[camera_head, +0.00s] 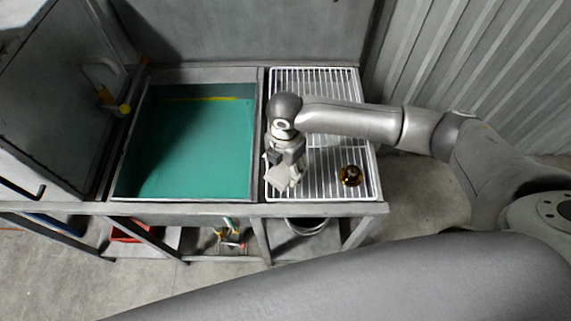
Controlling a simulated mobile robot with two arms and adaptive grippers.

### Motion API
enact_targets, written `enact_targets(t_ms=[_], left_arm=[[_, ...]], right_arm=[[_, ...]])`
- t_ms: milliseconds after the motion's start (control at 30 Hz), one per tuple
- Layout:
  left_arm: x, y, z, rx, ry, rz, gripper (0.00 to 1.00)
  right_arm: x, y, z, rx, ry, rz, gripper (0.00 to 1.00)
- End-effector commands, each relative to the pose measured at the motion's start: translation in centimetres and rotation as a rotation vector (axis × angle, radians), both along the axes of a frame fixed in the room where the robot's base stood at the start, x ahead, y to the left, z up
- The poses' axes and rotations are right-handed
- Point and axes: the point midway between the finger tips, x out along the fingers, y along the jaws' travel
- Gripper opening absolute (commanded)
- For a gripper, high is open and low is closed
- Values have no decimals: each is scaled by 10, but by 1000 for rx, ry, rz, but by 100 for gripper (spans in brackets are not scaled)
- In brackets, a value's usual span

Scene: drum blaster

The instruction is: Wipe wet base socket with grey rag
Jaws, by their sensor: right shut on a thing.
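The base socket (350,175), a small round dark and amber piece, sits on the white wire rack (325,192) near its front right. My right gripper (285,176) is over the front left of the rack, pointing down, to the left of the socket and apart from it. It is shut on a pale grey piece that looks like the grey rag (276,186), small and partly hidden by the fingers. I cannot tell whether the rag touches the rack. Wetness on the socket is too small to make out. My left gripper is out of view.
A basin with a teal inside (190,145) lies left of the rack, its grey lid (60,95) raised at the left. A bucket (306,225) and red tray (130,231) are below. A corrugated wall (470,60) stands right. The rack's back part is clear.

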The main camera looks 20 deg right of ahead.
Motion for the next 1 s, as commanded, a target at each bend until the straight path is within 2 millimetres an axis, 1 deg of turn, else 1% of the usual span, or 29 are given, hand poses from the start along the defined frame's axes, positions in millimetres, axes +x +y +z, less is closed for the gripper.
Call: enact_targets(t_ms=[100, 567, 1000], left_arm=[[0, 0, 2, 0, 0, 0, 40], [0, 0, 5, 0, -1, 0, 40], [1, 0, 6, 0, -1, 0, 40]], right_arm=[[5, -8, 0, -3, 1, -3, 41], [22, -34, 0, -3, 1, -3, 41], [23, -35, 0, -1, 0, -1, 41]])
